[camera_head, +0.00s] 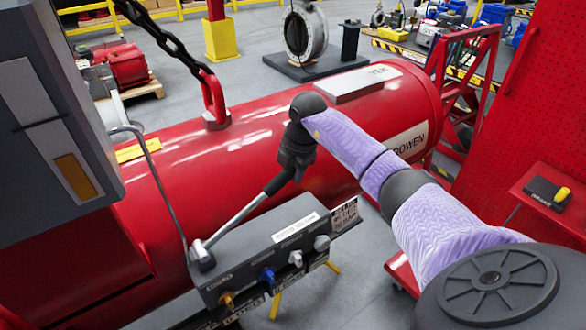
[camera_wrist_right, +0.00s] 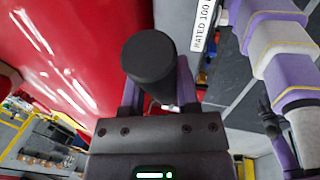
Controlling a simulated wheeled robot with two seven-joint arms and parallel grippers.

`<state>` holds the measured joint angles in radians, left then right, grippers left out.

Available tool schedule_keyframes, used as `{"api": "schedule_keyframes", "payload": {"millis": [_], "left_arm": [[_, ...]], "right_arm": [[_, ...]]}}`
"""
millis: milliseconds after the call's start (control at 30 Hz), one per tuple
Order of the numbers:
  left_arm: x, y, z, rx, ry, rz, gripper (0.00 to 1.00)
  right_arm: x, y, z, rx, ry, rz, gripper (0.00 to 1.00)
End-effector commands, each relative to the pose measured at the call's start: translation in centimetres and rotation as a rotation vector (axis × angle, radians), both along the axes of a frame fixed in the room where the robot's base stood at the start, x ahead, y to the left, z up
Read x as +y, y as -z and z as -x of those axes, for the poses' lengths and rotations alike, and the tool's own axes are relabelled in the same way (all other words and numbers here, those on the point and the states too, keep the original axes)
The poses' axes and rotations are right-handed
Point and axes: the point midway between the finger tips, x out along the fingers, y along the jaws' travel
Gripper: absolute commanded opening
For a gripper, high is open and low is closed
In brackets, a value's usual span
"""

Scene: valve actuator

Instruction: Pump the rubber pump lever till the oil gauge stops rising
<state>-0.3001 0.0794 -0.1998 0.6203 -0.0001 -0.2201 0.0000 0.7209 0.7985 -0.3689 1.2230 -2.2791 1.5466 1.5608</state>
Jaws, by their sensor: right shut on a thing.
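The pump lever (camera_head: 236,217) is a silver rod rising up and to the right from a pivot on the grey pump box (camera_head: 262,258). Its black rubber grip (camera_head: 279,181) is at the upper end. My right gripper (camera_head: 287,174) is shut on this grip. In the right wrist view the round black end of the rubber grip (camera_wrist_right: 148,60) stands between the fingers of the gripper (camera_wrist_right: 160,98). A window with an amber fill (camera_head: 76,177), perhaps the oil gauge, is on the grey cabinet at left. My left gripper is not in view.
A large red cylinder (camera_head: 180,160) lies behind the pump box. A chain (camera_head: 160,38) hangs to a red lifting eye on it. A thin grey tube (camera_head: 160,180) curves down to the left of the lever. Coloured fittings (camera_head: 268,277) line the box's front. A red panel (camera_head: 530,90) stands at right.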

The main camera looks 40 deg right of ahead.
Motion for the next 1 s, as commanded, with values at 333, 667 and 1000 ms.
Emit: {"api": "schedule_keyframes", "payload": {"millis": [333,667,1000], "left_arm": [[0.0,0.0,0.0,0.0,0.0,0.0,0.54],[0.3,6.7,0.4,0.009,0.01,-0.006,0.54],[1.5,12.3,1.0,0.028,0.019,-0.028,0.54]], "right_arm": [[0.0,-0.1,0.0,-0.002,0.0,0.0,0.0],[-2.0,7.4,0.2,-0.022,0.009,-0.235,0.0],[-2.2,12.1,0.2,-0.05,0.003,-0.459,0.0]]}}
